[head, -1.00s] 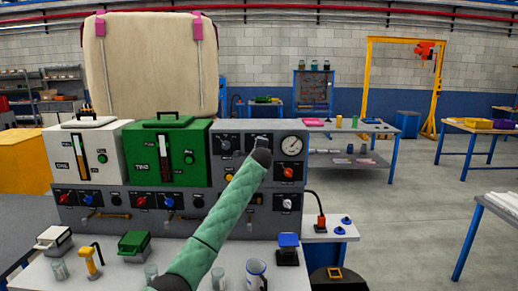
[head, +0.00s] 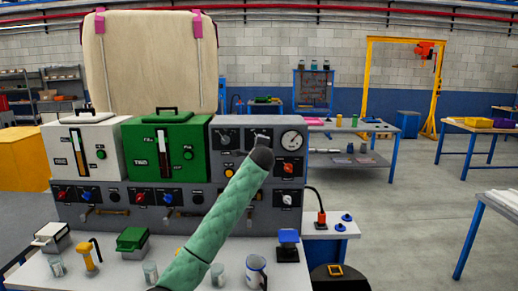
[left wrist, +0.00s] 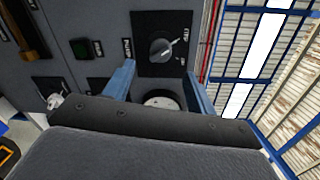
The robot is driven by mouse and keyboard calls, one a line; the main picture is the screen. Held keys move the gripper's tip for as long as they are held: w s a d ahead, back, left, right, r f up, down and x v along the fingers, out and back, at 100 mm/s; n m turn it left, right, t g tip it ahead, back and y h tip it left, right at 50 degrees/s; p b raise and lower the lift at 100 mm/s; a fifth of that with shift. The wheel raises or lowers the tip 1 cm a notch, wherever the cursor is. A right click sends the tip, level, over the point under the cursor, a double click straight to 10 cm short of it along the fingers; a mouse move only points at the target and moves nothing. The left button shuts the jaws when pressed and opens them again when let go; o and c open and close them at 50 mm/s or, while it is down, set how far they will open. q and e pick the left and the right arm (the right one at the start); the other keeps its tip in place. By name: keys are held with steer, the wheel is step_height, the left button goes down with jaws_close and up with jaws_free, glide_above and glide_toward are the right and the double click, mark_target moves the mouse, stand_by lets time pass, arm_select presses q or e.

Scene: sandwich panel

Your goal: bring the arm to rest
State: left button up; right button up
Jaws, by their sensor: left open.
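My left arm (head: 222,216), in a green padded sleeve, reaches up from the bottom middle of the head view. Its dark end (head: 263,158) stands in front of the grey control panel (head: 238,196), below the round gauge's left side. The gripper itself is hidden there. In the left wrist view my left gripper (left wrist: 160,68) shows two blue fingers set well apart, facing the panel. A round pale part shows between the fingers, and a knob on a black plate (left wrist: 163,48) lies just beyond the tips. I cannot tell whether the fingers touch the panel. No held object shows.
A white box (head: 84,151) and a green box (head: 165,150) stand on the panel. A mug (head: 256,271), a yellow-handled tool (head: 87,254) and small jars stand on the worktop (head: 120,275) before it. Open floor (head: 410,220) lies at the right.

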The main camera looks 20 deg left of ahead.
arm_select(q)
steer(key=shift+s, duration=0.2)
steer(key=s+d+f+n+g+h, duration=0.1)
steer(key=s+d+f+n+g, duration=0.1)
steer(key=s+f, duration=0.85)
steer(key=s+d+f+n+g+h, duration=0.1)
steer(key=s+d+f+n+g, duration=0.15)
steer(key=s+f, duration=0.85)
steer(key=s+d+f+n+g+h, duration=0.15)
steer(key=s+f, duration=0.45)
steer(key=f, duration=1)
steer(key=s+d+f+n+g+h, duration=0.15)
steer(key=s+f, duration=0.25)
steer(key=s, duration=0.6)
steer(key=s+f+n+g, duration=0.25)
steer(key=s+f, duration=0.25)
steer(key=s, duration=0.5)
steer(key=s+f+n+g, duration=0.25)
steer(key=s+n, duration=0.25)
steer(key=s, duration=1.8)
steer(key=s+d+f+g, duration=0.1)
steer(key=s+d+f, duration=0.1)
steer(key=f, duration=1.5)
steer(key=s+d+f+g+h, duration=0.1)
steer(key=s+d+f, duration=0.1)
steer(key=f, duration=1.5)
steer(key=shift+d+g, duration=0.35)
steer(key=shift+d, duration=0.15)
